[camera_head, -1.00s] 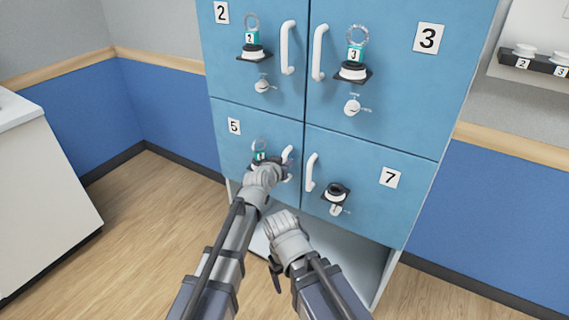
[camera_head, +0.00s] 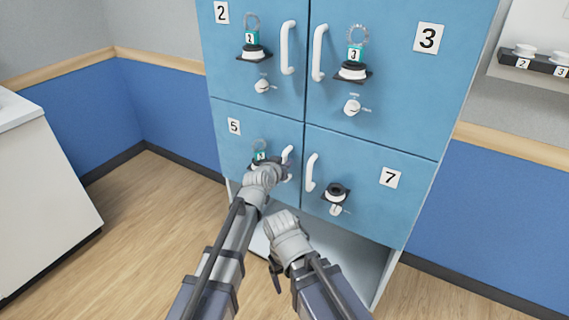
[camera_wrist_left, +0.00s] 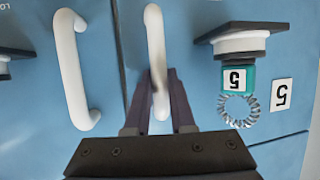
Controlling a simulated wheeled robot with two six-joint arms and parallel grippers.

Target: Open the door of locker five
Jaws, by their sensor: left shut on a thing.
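The blue door of locker five (camera_head: 228,152) is at the lower left of the cabinet, flush with the doors around it. Its white handle (camera_wrist_left: 155,45) stands between the dark fingers of my left gripper (camera_wrist_left: 157,85), which are shut on it. In the head view my left gripper (camera_head: 281,170) covers part of the handle (camera_head: 288,152). A teal tag marked 5 (camera_wrist_left: 236,79) with a coiled ring sits at a white and black round piece on a dark bracket (camera_wrist_left: 232,38). My right gripper (camera_head: 285,238) is below the doors, and its fingers do not show clearly.
Locker seven's door (camera_head: 390,215) with its white handle (camera_head: 311,173) is just to the right. Doors two (camera_head: 225,60) and three (camera_head: 440,85) are above. An open white space (camera_head: 355,262) lies under the doors. A white counter (camera_head: 45,205) stands at the left.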

